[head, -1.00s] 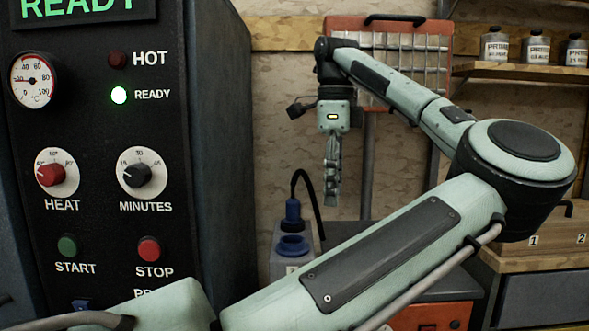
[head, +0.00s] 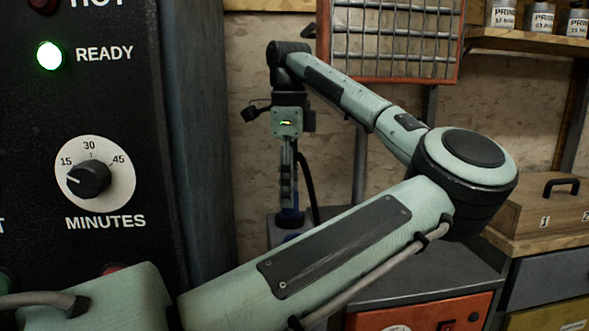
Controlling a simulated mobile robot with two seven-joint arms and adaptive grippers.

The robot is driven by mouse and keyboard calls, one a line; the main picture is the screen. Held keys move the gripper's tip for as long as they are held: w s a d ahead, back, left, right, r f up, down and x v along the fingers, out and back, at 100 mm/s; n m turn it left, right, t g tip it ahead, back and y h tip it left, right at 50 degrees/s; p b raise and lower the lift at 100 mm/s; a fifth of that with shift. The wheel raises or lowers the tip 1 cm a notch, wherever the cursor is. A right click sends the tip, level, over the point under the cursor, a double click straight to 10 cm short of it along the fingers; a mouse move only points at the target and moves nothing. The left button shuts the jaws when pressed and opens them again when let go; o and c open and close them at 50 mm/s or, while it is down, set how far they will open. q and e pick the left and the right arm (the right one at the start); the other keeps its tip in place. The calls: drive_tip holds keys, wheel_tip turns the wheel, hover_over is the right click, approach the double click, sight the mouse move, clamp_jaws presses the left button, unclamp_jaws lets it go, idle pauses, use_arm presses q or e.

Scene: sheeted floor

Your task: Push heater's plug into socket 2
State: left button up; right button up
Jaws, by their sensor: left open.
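A grey socket box (head: 277,236) stands behind my left forearm, which hides most of it. The socket numbers and how deep the plug sits are hidden. My right gripper is not in view.
A dark control cabinet (head: 200,130) with a lit READY lamp (head: 49,56) and a MINUTES dial (head: 88,180) fills the left. A wire-grid panel (head: 390,40) hangs behind.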

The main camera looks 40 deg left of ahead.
use_arm(q)
drive_tip(key=shift+f, duration=0.85)
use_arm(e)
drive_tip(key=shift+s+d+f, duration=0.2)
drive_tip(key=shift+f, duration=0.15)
use_arm(q)
drive_tip(key=shift+c, duration=0.3)
